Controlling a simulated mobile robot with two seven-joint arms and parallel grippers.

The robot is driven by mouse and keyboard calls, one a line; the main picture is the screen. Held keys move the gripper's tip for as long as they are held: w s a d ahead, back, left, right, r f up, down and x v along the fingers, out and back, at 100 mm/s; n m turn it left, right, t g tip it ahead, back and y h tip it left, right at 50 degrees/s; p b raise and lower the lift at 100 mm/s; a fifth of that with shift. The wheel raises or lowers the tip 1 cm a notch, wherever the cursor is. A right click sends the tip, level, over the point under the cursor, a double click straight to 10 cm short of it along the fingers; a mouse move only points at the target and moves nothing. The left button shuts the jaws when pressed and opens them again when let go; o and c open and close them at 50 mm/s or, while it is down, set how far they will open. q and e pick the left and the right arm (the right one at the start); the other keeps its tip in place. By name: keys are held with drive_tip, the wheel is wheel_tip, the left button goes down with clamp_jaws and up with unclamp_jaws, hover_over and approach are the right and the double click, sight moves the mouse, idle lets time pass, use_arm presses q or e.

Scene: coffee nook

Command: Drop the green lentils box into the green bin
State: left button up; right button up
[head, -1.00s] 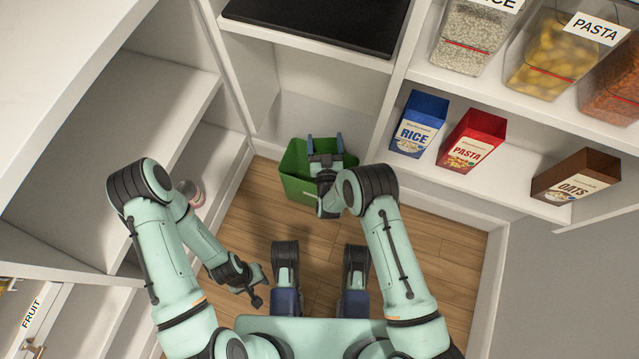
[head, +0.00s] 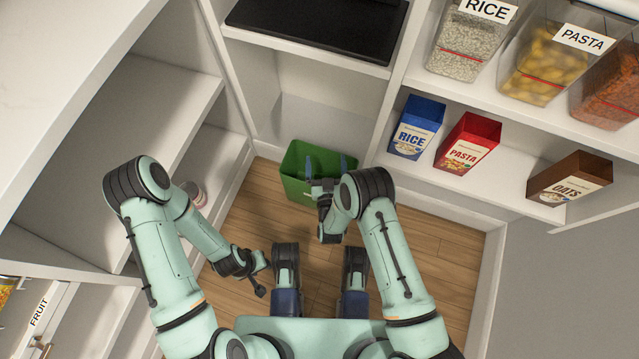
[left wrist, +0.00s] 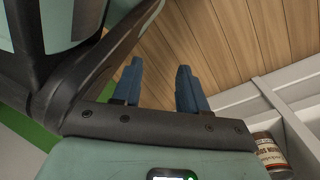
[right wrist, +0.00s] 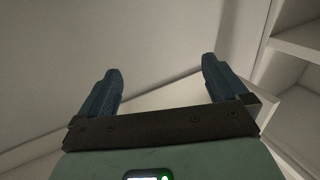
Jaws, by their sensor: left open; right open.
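The green bin (head: 297,178) stands on the wooden floor against the back of the nook, partly covered by my right arm. My right gripper (head: 327,168) is open over the bin's right part, with no box visible between its fingers. The right wrist view shows both fingers (right wrist: 160,72) apart, with pale walls beyond. My left gripper (head: 256,279) is low at the left, and its open, empty fingers (left wrist: 158,82) show in the left wrist view. I see no green lentils box in any view; much of the bin's inside is hidden.
A can (head: 194,193) sits at the left. Bare floor (head: 420,235) lies right of my arm.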

use_arm(q)
drive_tip(key=shift+t, duration=0.7)
drive_tip(key=w+r, duration=0.1)
drive_tip(key=w+r+p, duration=0.1)
drive_tip(key=w, duration=0.2)
drive_tip(key=shift+d+r, duration=0.25)
drive_tip(key=shift+r, duration=0.15)
use_arm(e)
drive_tip(key=s, duration=0.6)
drive_tip(key=shift+s+d, duration=0.25)
drive_tip(key=shift+d, duration=0.05)
use_arm(q)
drive_tip(key=shift+s, duration=0.1)
